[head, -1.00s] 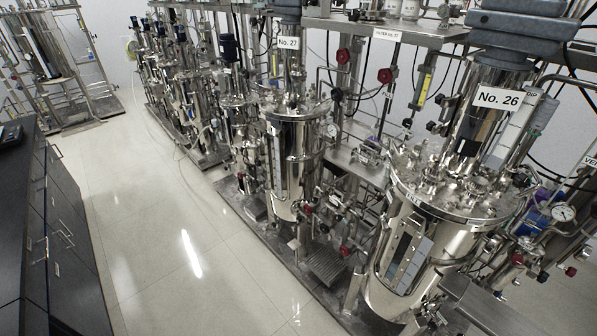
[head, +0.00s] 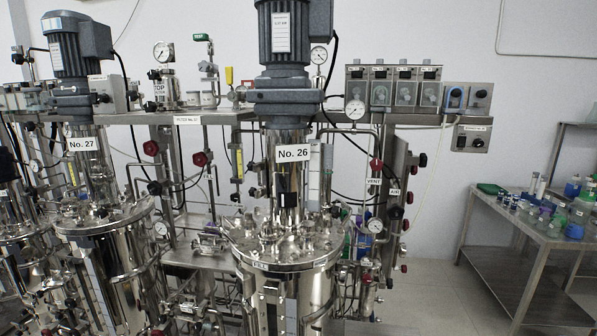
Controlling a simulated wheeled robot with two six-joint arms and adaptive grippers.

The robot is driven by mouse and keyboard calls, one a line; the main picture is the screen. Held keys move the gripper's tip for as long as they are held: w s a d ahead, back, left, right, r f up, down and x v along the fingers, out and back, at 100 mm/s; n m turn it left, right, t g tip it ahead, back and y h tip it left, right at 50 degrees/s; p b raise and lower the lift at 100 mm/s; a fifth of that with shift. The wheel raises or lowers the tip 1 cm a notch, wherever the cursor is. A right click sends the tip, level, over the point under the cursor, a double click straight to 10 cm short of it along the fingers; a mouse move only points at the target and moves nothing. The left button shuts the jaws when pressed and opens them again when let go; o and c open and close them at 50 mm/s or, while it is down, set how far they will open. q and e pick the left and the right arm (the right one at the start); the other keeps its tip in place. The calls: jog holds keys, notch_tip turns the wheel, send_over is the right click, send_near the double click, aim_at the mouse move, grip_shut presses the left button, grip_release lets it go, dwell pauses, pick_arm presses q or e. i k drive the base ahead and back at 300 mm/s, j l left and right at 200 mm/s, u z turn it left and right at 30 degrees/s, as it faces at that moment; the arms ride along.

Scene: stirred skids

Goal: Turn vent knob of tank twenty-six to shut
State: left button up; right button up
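Tank twenty-six (head: 287,262) stands in the middle of the head view, a shiny steel vessel with a white "No. 26" label (head: 293,154) below a grey motor (head: 283,35). To its right, a small label that seems to read "VENT" (head: 373,182) hangs just under a red knob (head: 376,164). Whether this knob is open or shut cannot be told at this size. A second label, perhaps "AIR" (head: 395,192), is right of it, near more dark and red knobs (head: 407,198). Neither of my grippers is in view.
Tank twenty-seven (head: 108,255) stands at the left, with red handwheels (head: 200,159) between the tanks. A control panel (head: 420,90) is above right. A steel table (head: 530,222) with bottles stands at the right. Floor shows between it and tank twenty-six.

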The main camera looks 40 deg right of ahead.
aim_at(376, 164)
jog(key=z, duration=1.15)
jog(key=i+l, duration=0.2)
jog(key=l, duration=0.2)
jog(key=i+l, duration=0.45)
jog(key=l, duration=0.3)
jog(key=i+l, duration=0.25)
jog(key=l, duration=0.1)
